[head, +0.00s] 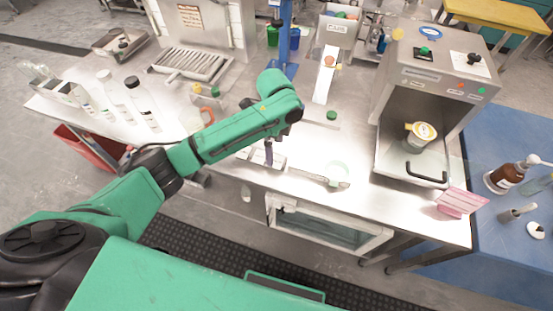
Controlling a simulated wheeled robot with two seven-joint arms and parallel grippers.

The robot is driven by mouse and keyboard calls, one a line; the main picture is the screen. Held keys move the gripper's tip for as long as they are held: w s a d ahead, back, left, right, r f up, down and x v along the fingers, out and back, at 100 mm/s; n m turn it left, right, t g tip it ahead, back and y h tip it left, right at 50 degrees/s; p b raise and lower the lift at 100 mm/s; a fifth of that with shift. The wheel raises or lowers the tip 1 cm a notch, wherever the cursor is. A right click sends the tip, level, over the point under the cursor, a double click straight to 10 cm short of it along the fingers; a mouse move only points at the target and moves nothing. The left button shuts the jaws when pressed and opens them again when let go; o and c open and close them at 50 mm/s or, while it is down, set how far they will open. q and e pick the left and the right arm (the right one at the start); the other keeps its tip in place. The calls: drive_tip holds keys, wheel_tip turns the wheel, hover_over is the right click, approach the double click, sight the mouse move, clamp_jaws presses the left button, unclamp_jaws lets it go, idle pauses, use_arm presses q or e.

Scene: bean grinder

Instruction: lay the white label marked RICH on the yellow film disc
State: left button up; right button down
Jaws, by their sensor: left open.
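A jar (417,141) with a yellow top stands inside the open steel cabinet at the right. A white piece lies within the yellow disc (424,131) on its top; marks on it are too small to read. Whether this is the RICH label I cannot tell. My left arm reaches from the left over the middle of the steel table, with its wrist well left of the cabinet. My left gripper is mostly hidden behind the arm and is open; nothing shows held in it. My right gripper is out of view.
The steel cabinet (392,87) has walls and a roof around the jar. A blue-rimmed white disc (430,32) lies on its roof. A pink stand (460,201) is at the table's right corner. A blue post (285,45) rises behind my wrist. Bottles stand at the left.

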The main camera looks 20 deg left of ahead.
sight(277, 161)
use_arm(q)
drive_tip(key=f, duration=0.2)
drive_tip(key=f+p, duration=0.1)
drive_tip(key=f, duration=0.2)
drive_tip(key=shift+d, duration=0.2)
drive_tip(key=shift+f, duration=0.15)
idle(0.3)
